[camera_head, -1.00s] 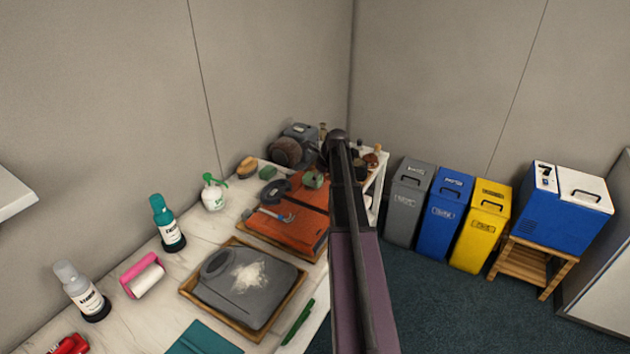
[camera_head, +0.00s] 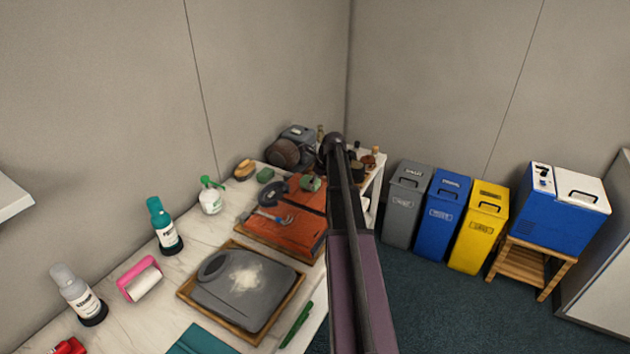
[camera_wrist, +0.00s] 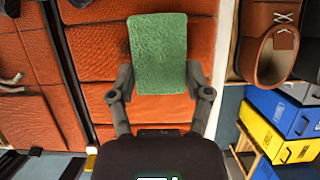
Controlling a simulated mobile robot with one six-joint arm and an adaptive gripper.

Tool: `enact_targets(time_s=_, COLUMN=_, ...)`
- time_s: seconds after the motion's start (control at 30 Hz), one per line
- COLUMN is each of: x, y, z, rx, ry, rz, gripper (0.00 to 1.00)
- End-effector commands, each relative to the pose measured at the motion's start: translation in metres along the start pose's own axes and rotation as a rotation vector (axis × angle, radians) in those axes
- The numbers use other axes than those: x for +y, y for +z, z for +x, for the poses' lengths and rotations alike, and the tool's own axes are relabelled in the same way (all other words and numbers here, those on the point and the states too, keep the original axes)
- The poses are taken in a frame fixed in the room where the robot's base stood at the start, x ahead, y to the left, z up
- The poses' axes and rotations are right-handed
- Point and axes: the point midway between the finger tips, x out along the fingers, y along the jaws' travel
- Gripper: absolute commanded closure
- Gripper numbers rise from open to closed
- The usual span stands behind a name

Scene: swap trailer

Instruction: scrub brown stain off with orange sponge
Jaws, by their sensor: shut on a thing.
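My gripper (camera_wrist: 160,85) is shut on a green rectangular sponge (camera_wrist: 158,45), its fingers at the two sides of the lower end. The sponge is above orange, seamed panels (camera_wrist: 100,58) in the wrist view; I cannot tell whether it touches them. In the head view a green piece (camera_head: 310,184) shows by the orange panels (camera_head: 283,232), left of my arm, which hides my gripper. I see no orange sponge and cannot make out a brown stain. A pale patch (camera_head: 245,280) lies on a dark grey case (camera_head: 222,297).
The case lies in a wooden tray (camera_head: 190,297) on the pale counter (camera_head: 215,233). Grey, blue and yellow bins (camera_head: 480,228) are at right.

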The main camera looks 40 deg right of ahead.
Motion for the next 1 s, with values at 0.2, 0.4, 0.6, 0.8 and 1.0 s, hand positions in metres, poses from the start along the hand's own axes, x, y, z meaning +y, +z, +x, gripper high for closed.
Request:
enact_targets(time_s=0.2, x=0.016, y=-0.001, z=-0.001, rx=0.002, ry=0.002, rz=0.0, gripper=0.74)
enact_targets(time_s=0.4, x=0.029, y=0.0, z=-0.001, rx=0.001, ry=0.002, rz=0.0, gripper=0.74)
enact_targets(time_s=0.6, x=0.035, y=0.001, z=-0.002, rx=0.001, ry=0.001, rz=-0.001, gripper=0.74)
enact_targets(time_s=0.8, x=0.035, y=0.001, z=-0.001, rx=0.0, ry=0.001, rz=0.0, gripper=0.74)
enact_targets(time_s=1.0, x=0.035, y=0.001, z=-0.003, rx=0.0, ry=0.001, rz=0.0, gripper=0.74)
